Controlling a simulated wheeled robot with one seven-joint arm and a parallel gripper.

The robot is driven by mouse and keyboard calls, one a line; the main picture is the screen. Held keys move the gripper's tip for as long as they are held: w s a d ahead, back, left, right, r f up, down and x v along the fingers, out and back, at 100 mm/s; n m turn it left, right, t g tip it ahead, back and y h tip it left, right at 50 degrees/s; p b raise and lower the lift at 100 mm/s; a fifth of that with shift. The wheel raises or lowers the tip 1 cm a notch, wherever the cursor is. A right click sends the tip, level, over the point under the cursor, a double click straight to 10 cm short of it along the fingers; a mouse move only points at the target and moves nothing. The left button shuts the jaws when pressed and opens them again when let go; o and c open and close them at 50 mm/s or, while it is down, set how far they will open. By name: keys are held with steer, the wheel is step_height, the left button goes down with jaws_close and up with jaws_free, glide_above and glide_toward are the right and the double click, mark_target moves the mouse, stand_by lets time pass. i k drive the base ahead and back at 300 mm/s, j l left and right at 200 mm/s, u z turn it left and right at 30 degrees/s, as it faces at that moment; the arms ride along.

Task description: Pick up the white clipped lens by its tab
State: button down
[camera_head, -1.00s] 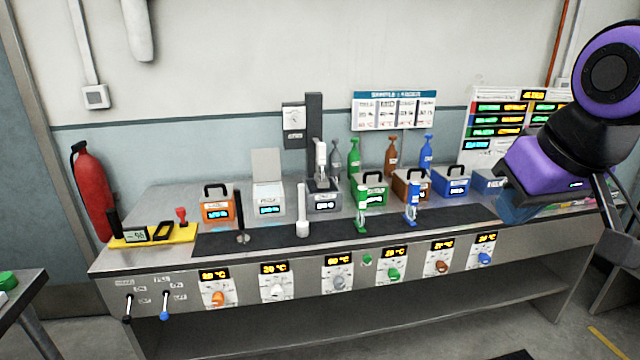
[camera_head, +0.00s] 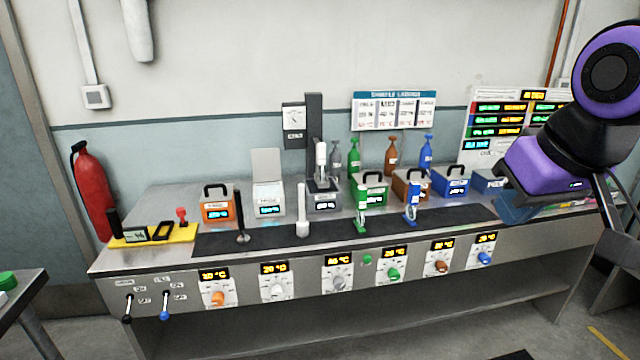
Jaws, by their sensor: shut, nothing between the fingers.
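A white upright piece (camera_head: 302,212) stands on the black mat at the middle of the bench. It has a thin tall upper part and a wider round foot. It is the white thing on the mat, but at this size I cannot make out a lens, clip or tab on it. A black piece (camera_head: 240,220) stands to its left, and a green piece (camera_head: 361,210) and a blue piece (camera_head: 412,204) stand to its right. My arm is folded at the right edge, well apart from the white piece. I cannot make out my gripper's fingers.
Behind the mat (camera_head: 270,241) stand handled boxes, including an orange one (camera_head: 216,209) and a blue one (camera_head: 451,182), and several coloured bottles. A yellow tray (camera_head: 186,236) lies at the left end. Dials line the bench front. The mat between the standing pieces is clear.

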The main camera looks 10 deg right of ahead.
mark_target(321, 147)
steer(key=i, duration=1.95)
